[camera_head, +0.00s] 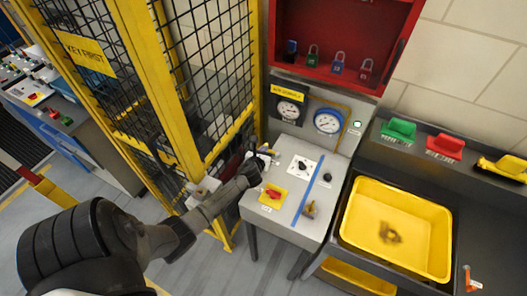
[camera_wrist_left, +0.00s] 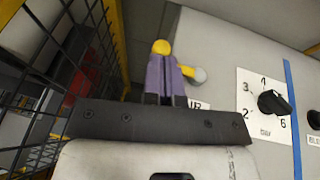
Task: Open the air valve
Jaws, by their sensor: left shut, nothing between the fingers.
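The air valve shows in the left wrist view as a yellow part (camera_wrist_left: 161,46) just beyond my fingertips and a pale rounded end (camera_wrist_left: 200,75) to their right. A label partly reading "IR" sits beside it. My left gripper (camera_wrist_left: 168,72) is shut, with its purple-grey fingers together and nothing between them. The fingers hide part of the valve, and I cannot tell whether they touch it. In the head view my left gripper (camera_head: 261,158) is at the left rear edge of the grey panel (camera_head: 285,222). My right gripper is not in view.
A pressure dial (camera_wrist_left: 272,103) is right of the valve. A red knob on a yellow plate (camera_head: 272,194) and a brass valve (camera_head: 310,209) sit nearer on the panel. Gauges (camera_head: 328,121) stand behind. A yellow mesh fence (camera_head: 215,150) is close on the left; a yellow bin (camera_head: 440,262) is right.

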